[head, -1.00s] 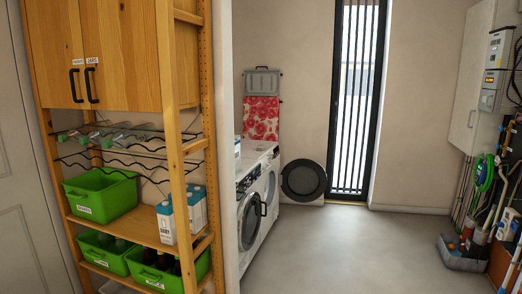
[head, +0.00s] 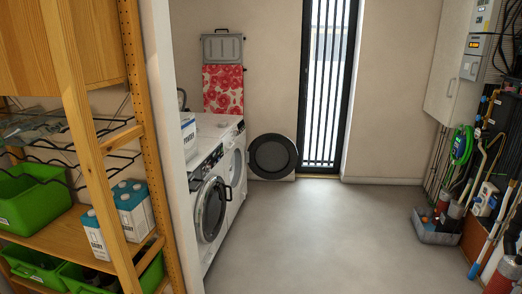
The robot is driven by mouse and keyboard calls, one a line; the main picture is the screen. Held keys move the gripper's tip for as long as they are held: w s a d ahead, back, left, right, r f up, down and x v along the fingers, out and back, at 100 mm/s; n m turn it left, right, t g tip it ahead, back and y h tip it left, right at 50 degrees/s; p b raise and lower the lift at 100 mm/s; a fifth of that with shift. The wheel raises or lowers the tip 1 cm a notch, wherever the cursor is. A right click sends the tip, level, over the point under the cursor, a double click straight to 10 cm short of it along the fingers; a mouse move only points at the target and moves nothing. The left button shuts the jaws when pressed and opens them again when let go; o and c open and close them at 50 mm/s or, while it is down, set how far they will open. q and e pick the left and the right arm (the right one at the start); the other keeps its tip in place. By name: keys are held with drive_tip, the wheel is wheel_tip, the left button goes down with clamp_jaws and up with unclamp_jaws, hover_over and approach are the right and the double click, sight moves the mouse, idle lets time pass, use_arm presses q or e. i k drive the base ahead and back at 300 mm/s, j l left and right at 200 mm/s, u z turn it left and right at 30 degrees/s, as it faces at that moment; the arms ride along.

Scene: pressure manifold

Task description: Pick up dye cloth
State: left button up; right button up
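I cannot make out anything that is clearly the dye cloth. A white and blue box (head: 188,134) stands on top of the front white washing machine (head: 201,240), but its label is too small to read. A red floral fabric panel (head: 223,90) hangs upright against the back wall below a grey frame; I cannot tell whether it is a loose cloth. Neither of my grippers is in view.
A wooden shelf post (head: 92,145) and white wall edge (head: 165,130) stand close on the left, with green bins (head: 30,198) and cartons (head: 132,212). A dark round disc (head: 273,156) is by the back wall. Pipes and tools (head: 478,195) line the right. The middle floor (head: 320,235) is clear.

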sight(223, 123)
drive_tip(key=i+z, duration=0.1)
drive_tip(key=i, duration=1.8)
drive_tip(key=i+l+u, duration=0.1)
drive_tip(key=i, duration=0.85)
drive_tip(key=i+l, duration=0.15)
drive_tip(key=i, duration=0.75)
drive_tip(key=j+u, duration=0.05)
